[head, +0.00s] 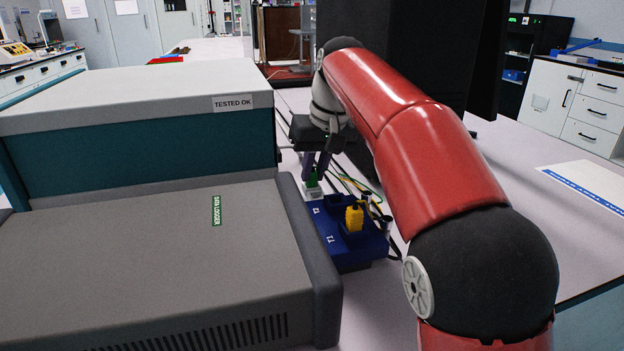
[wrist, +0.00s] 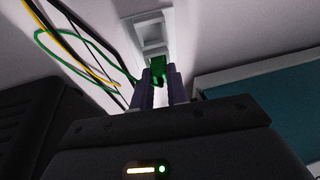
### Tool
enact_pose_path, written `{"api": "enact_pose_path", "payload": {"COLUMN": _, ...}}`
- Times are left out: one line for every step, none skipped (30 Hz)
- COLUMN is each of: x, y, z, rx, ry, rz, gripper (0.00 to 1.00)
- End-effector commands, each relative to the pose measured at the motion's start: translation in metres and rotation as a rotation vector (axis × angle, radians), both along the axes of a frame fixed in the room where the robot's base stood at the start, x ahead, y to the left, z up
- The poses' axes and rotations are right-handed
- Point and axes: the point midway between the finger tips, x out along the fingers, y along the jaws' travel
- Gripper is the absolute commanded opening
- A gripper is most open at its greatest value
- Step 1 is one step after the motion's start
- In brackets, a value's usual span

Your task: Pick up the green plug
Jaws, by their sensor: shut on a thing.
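The green plug (head: 313,178) is between the fingers of my gripper (head: 316,172) in the head view, just behind the blue block. In the wrist view the green plug (wrist: 157,72) shows between the two purple-grey fingertips of my gripper (wrist: 160,80), which is shut on it. The plug is at the near end of a white holder (wrist: 152,35); this white holder also shows in the head view (head: 314,191). I cannot tell whether the plug is clear of the holder. A green cable (wrist: 80,62) loops to the left in the wrist view.
A blue block (head: 342,252) marked T1 and T2 holds a yellow plug (head: 354,217). A grey data logger (head: 150,265) and a teal-sided box (head: 140,155) stand close on the left. Several loose cables lie behind the block. The bench at right is mostly clear.

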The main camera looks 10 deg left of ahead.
Motion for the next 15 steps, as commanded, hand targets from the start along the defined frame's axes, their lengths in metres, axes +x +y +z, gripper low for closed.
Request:
{"api": "enact_pose_path", "payload": {"x": -0.001, "y": 0.002, "z": 0.000, "rx": 0.002, "ry": 0.001, "rz": 0.004, "gripper": 0.00}}
{"api": "enact_pose_path", "payload": {"x": -0.001, "y": 0.002, "z": 0.000, "rx": 0.003, "ry": 0.001, "rz": 0.004, "gripper": 0.00}}
{"api": "enact_pose_path", "payload": {"x": -0.001, "y": 0.002, "z": 0.000, "rx": 0.003, "ry": 0.001, "rz": 0.004, "gripper": 0.00}}
{"api": "enact_pose_path", "payload": {"x": -0.001, "y": 0.002, "z": 0.001, "rx": 0.003, "ry": 0.001, "rz": 0.004, "gripper": 0.00}}
{"api": "enact_pose_path", "payload": {"x": -0.001, "y": 0.002, "z": 0.002, "rx": 0.003, "ry": 0.001, "rz": 0.004, "gripper": 0.00}}
{"api": "enact_pose_path", "payload": {"x": -0.001, "y": 0.002, "z": 0.004, "rx": 0.003, "ry": 0.000, "rz": 0.004, "gripper": 0.00}}
{"api": "enact_pose_path", "payload": {"x": -0.001, "y": 0.002, "z": 0.006, "rx": 0.003, "ry": 0.000, "rz": 0.005, "gripper": 0.00}}
{"api": "enact_pose_path", "payload": {"x": -0.001, "y": 0.003, "z": 0.008, "rx": 0.004, "ry": -0.001, "rz": 0.005, "gripper": 0.00}}
{"api": "enact_pose_path", "payload": {"x": -0.001, "y": 0.003, "z": 0.012, "rx": 0.005, "ry": 0.000, "rz": 0.005, "gripper": 0.00}}
{"api": "enact_pose_path", "payload": {"x": -0.001, "y": 0.003, "z": 0.016, "rx": 0.005, "ry": -0.001, "rz": 0.006, "gripper": 0.00}}
{"api": "enact_pose_path", "payload": {"x": -0.001, "y": 0.003, "z": 0.020, "rx": 0.005, "ry": -0.002, "rz": 0.006, "gripper": 0.00}}
{"api": "enact_pose_path", "payload": {"x": -0.001, "y": 0.003, "z": 0.026, "rx": 0.005, "ry": -0.002, "rz": 0.006, "gripper": 0.00}}
{"api": "enact_pose_path", "payload": {"x": -0.001, "y": 0.002, "z": 0.032, "rx": 0.004, "ry": -0.002, "rz": 0.005, "gripper": 0.00}}
{"api": "enact_pose_path", "payload": {"x": 0.000, "y": 0.002, "z": 0.033, "rx": 0.005, "ry": -0.003, "rz": 0.004, "gripper": 0.00}}
{"api": "enact_pose_path", "payload": {"x": 0.001, "y": 0.002, "z": 0.038, "rx": 0.004, "ry": -0.002, "rz": 0.003, "gripper": 0.00}}
